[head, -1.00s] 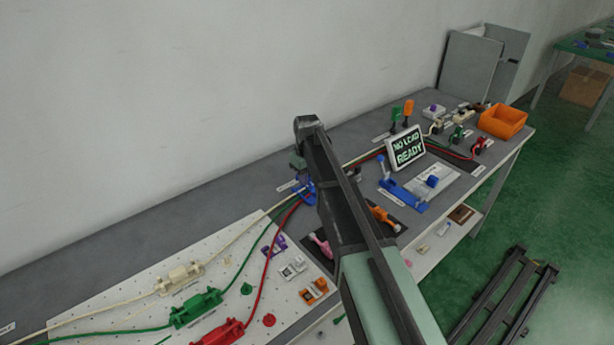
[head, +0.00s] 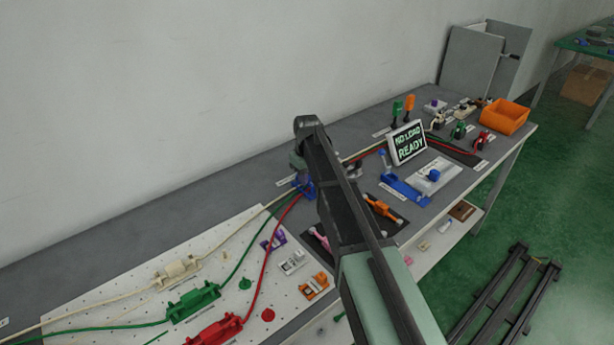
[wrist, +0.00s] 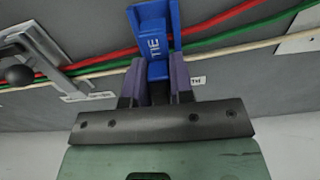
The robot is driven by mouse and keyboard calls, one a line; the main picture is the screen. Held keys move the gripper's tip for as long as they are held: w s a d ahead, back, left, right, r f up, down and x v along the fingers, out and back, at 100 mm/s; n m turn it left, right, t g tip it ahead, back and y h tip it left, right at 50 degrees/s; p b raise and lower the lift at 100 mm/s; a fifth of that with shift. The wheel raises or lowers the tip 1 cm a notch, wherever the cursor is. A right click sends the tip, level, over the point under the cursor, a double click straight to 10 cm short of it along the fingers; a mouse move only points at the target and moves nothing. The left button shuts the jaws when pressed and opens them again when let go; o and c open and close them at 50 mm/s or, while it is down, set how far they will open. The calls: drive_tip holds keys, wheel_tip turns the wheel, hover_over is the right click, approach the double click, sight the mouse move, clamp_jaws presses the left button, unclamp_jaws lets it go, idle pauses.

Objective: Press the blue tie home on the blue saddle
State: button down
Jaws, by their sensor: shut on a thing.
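The blue saddle (wrist: 152,14) stands at the top middle of the wrist view, with upright walls. The blue tie (wrist: 156,67), marked TIE, lies between the two dark purple fingers of my gripper (wrist: 160,80), which is shut on it. The tie's far end meets or overlaps the saddle; I cannot tell how deep it is seated. In the head view the blue saddle and tie show only as a small blue patch (head: 303,185) beside my arm, which hides most of the gripper.
Red, green and cream cables (wrist: 255,32) run past the saddle. A grey metal clamp with a black knob (wrist: 20,75) is at left in the wrist view. In the head view, a sign (head: 407,143) and an orange bin (head: 504,116) stand farther along the bench.

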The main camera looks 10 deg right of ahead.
drive_tip(key=shift+f, duration=0.1)
drive_tip(key=shift+f+b, duration=0.6)
drive_tip(key=shift+c, duration=2.2)
unclamp_jaws()
drive_tip(key=shift+r, duration=0.15)
wheel_tip(320, 180, up, 7)
drive_tip(key=p, duration=0.7)
